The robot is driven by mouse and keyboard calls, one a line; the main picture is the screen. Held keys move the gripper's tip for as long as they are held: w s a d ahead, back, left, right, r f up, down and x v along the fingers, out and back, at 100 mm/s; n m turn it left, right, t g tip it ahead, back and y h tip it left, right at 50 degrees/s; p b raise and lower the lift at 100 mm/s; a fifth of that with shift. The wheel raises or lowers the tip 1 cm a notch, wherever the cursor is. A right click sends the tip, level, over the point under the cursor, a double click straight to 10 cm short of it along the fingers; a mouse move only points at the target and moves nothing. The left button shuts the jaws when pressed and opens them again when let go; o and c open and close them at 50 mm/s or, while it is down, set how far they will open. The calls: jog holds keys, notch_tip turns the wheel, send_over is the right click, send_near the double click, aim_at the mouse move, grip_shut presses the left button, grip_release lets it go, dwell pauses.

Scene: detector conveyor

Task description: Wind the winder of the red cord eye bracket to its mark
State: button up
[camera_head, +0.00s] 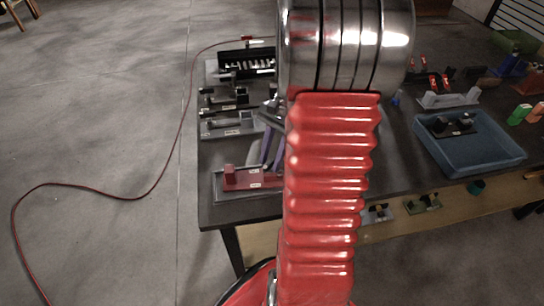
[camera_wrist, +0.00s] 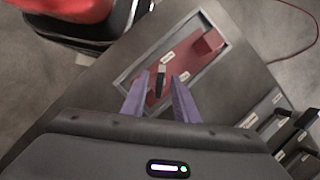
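The red bracket (camera_wrist: 186,58) lies in a shallow grey tray at the table's corner, and it also shows in the head view (camera_head: 242,179). It has a raised red block at one end and small pale labels with unreadable text. A small dark upright piece with a grey top (camera_wrist: 160,80), seemingly the winder, stands on the bracket. My gripper (camera_wrist: 159,85) has two purple fingers spread apart, one on each side of this piece, with gaps visible. In the head view my gripper (camera_head: 272,148) is over the bracket, partly hidden by my arm. I cannot make out the mark.
Other grey fixtures (camera_head: 232,124) with black parts stand farther back along the table. A thin red cord (camera_head: 160,178) runs from the far fixture down across the floor. A blue bin (camera_head: 490,157) stands at right. My arm hides the table's middle.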

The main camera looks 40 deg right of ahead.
grip_shut()
jog(key=shift+m, duration=0.4)
jog(key=m+t, duration=0.1)
jog(key=m, duration=0.2)
jog(key=shift+s+t, duration=0.15)
jog(key=shift+t, duration=0.15)
jog(key=m, duration=0.2)
jog(key=m+t+h, duration=0.1)
jog(key=m, duration=0.2)
jog(key=shift+s+t, duration=0.1)
jog(key=shift+t, duration=0.2)
grip_release()
dwell(0.3)
